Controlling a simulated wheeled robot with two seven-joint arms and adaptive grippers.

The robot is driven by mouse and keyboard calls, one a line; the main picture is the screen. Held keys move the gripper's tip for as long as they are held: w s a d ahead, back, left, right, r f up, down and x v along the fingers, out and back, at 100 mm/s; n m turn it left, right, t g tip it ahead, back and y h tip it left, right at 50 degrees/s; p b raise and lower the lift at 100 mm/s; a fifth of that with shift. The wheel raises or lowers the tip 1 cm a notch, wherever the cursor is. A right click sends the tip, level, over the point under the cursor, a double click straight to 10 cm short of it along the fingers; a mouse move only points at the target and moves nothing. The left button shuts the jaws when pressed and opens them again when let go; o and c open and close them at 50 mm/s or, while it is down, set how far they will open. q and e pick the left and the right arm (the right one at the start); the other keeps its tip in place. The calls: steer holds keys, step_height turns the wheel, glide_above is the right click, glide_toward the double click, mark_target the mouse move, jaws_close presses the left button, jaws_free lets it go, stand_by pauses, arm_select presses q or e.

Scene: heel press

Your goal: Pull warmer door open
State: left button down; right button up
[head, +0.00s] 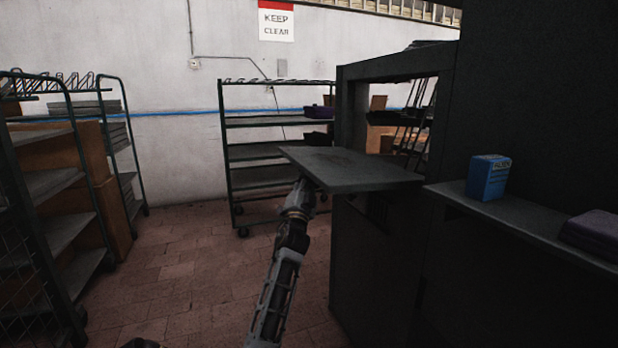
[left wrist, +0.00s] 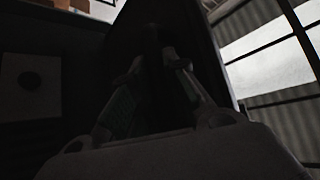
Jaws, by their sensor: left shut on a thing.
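The dark warmer (head: 385,270) stands on the right in the head view. Its door (head: 350,165) is a flat grey panel that juts out level from the front of the warmer, lowered open. My left gripper (head: 303,187) is at the door's outer left end, just under its edge. In the left wrist view my left gripper (left wrist: 154,62) has its two fingers closed on a dark part of the door (left wrist: 195,40); shadow hides whether that is a handle or the edge. My right gripper does not show.
A blue box (head: 488,177) and a dark purple item (head: 592,232) lie on a side shelf (head: 530,228) at right. A wheeled rack (head: 262,150) stands behind, and another rack (head: 60,235) at left. The tiled floor (head: 190,270) between them is clear.

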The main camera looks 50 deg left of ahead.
arm_select(q)
steer(key=shift+r+y, duration=0.15)
steer(key=shift+y, duration=0.15)
steer(key=c, duration=1.7)
jaws_free()
steer(key=shift+s, duration=0.1)
steer(key=shift+v, duration=6)
steer(key=shift+a, duration=0.1)
